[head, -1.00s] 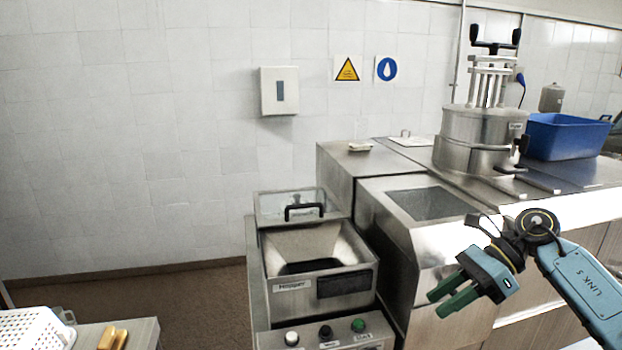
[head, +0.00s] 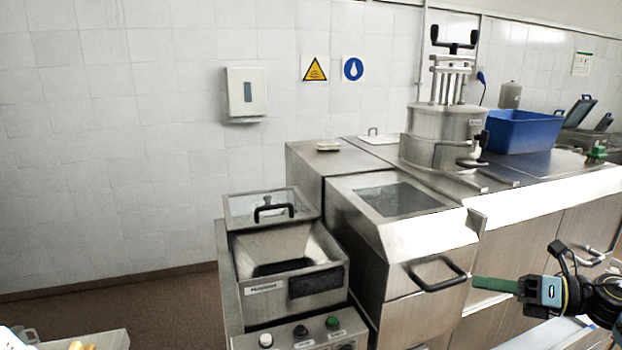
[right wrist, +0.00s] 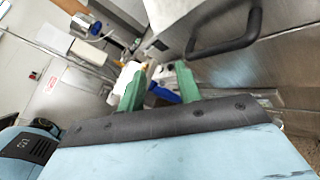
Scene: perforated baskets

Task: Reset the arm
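My right gripper (head: 494,284) is at the lower right of the head view, in front of the steel counter and pointing left. Its green fingers overlap from this side. In the right wrist view the two green fingers (right wrist: 158,88) stand apart with a gap between them, and I see nothing held in it. My left gripper is not in view.
A steel fryer-like unit with a black handle (head: 438,273) stands left of my right gripper. A hopper machine (head: 290,262) with buttons stands further left. A steel pot press (head: 440,135) and blue bin (head: 522,132) stand on the counter.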

